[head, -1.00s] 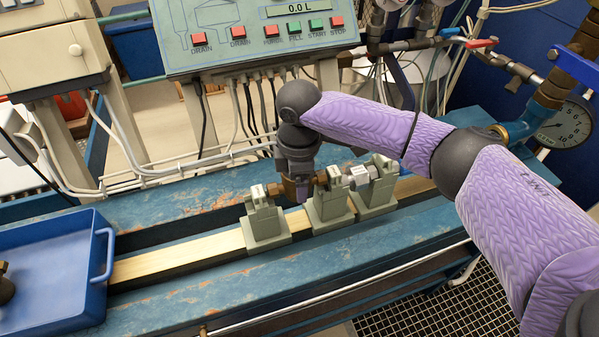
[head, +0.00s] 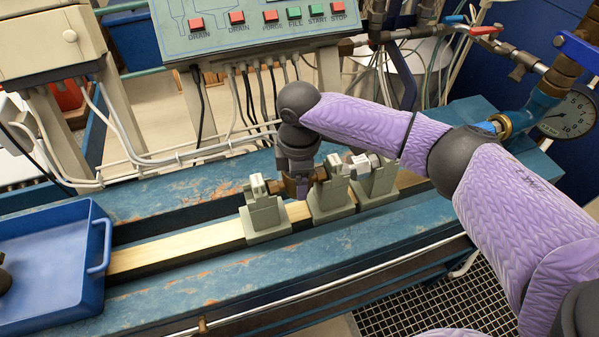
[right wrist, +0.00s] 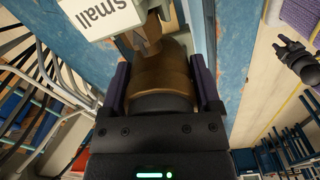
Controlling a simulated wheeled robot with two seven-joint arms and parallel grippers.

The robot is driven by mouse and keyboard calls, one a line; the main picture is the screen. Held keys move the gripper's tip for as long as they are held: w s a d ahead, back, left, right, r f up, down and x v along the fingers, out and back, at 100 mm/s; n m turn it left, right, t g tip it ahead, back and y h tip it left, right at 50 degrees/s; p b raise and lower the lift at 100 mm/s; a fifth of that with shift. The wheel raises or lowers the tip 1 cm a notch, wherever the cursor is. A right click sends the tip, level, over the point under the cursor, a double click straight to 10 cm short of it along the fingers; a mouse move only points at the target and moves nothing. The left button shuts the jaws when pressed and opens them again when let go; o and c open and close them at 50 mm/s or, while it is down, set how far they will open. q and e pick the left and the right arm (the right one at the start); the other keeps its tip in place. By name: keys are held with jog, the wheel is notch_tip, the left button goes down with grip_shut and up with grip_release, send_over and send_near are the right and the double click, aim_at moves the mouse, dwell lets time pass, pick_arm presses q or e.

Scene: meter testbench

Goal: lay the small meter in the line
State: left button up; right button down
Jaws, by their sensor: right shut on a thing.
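The small meter is a bronze-brown round body (right wrist: 165,82) held between the fingers of my right gripper (right wrist: 165,90). In the head view my right gripper (head: 299,188) points down between the left support (head: 265,215) and the middle support (head: 330,195) of the line. The meter is mostly hidden there by the gripper. Brass fittings show on both sides of it; whether they touch it I cannot tell. A white block marked "Small" (right wrist: 103,17) is close beside the meter in the right wrist view. My left gripper (right wrist: 298,62) seems to show, dark and small, beyond the bench; its fingers are unclear.
A third support (head: 377,180) stands to the right on the same rail. A blue tray (head: 50,310) with a dark item at its left edge sits on the bench's left. The pale rail strip (head: 180,250) between tray and supports is clear. A control panel (head: 260,25) stands behind.

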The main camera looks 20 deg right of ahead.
pick_arm(q)
jog(key=shift+a, duration=0.2)
jog(key=shift+a, duration=0.2)
jog(key=shift+d, duration=0.45)
pick_arm(e)
jog(key=shift+f, duration=0.3)
grip_release()
notch_tip(320, 180, up, 4)
jog(key=p, duration=0.5)
jog(key=shift+r, duration=0.2)
notch_tip(320, 180, up, 5)
jog(key=p, duration=0.6)
jog(key=shift+r, duration=0.15)
pick_arm(q)
notch_tip(320, 180, up, 11)
jog(key=w, duration=0.1)
jog(key=shift+d+f, duration=0.15)
jog(key=shift+d, duration=0.15)
pick_arm(e)
jog(key=shift+f, duration=0.2)
